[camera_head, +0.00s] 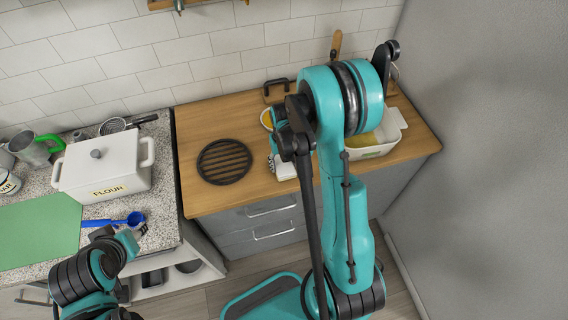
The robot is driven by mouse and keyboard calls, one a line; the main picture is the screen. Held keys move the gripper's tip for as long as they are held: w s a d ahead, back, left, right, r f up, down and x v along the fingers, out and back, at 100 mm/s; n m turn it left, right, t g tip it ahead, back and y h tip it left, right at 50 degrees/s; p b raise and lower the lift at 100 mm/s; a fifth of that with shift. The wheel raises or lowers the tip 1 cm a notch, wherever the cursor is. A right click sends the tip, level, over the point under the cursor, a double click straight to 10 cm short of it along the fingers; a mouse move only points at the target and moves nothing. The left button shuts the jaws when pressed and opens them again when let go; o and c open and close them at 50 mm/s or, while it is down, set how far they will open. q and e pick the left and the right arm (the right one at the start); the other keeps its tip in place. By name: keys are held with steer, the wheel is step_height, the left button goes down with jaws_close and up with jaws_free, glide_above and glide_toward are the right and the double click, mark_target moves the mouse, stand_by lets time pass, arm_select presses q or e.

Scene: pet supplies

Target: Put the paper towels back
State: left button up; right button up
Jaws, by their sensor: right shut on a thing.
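My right arm reaches over the wooden counter and hides much of it. My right gripper (274,148) is low over the counter, just right of the black round trivet. It is shut on a white thing (287,168), probably the paper towels, which shows only in part beside the arm. Whether the white thing touches the counter cannot be told. My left gripper (128,240) is at the lower left by the front edge of the stone counter, and its fingers are not clear.
The black round trivet (224,161) lies on the wooden counter (200,203). A white container (372,152) stands right of my arm, near the grey wall. A white flour box (103,168), a green board (38,230) and blue spoons (134,219) are on the left counter.

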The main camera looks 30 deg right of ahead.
steer(key=shift+s+r, duration=0.1)
steer(key=o, duration=1.1)
steer(key=shift+f, duration=0.2)
